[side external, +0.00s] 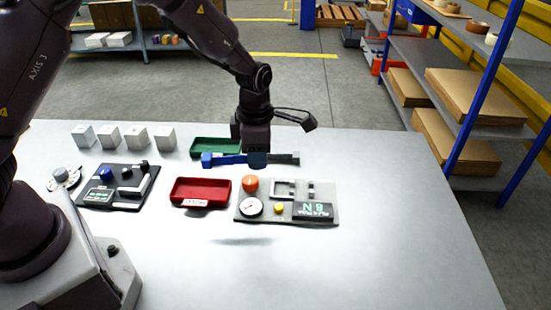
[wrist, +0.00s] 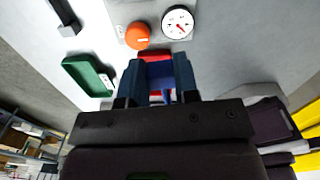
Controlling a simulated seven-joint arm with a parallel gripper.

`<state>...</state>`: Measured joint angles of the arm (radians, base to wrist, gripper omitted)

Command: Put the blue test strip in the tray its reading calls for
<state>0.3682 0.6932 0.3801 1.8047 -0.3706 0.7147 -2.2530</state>
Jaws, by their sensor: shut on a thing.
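The blue test strip (side external: 222,160) is a long bar with a thicker left end, held level above the table. My gripper (side external: 258,159) is shut on its middle; a dark grey length shows to the right of the fingers. In the wrist view the blue strip (wrist: 160,73) shows between the fingers of my gripper (wrist: 158,78). The green tray (side external: 214,146) lies behind the strip, partly hidden. The red tray (side external: 201,192) is in front, with a white label too small to read. The grey tester (side external: 330,191) has a display (side external: 313,210) with green characters, seemingly upside down, like "8 N".
The tester carries an orange knob (side external: 250,183), a white dial (side external: 251,207) and a yellow button (side external: 279,208). A black device (side external: 130,196) stands left of the red tray. Several grey cubes (side external: 137,137) line the back left. The table's front right is clear.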

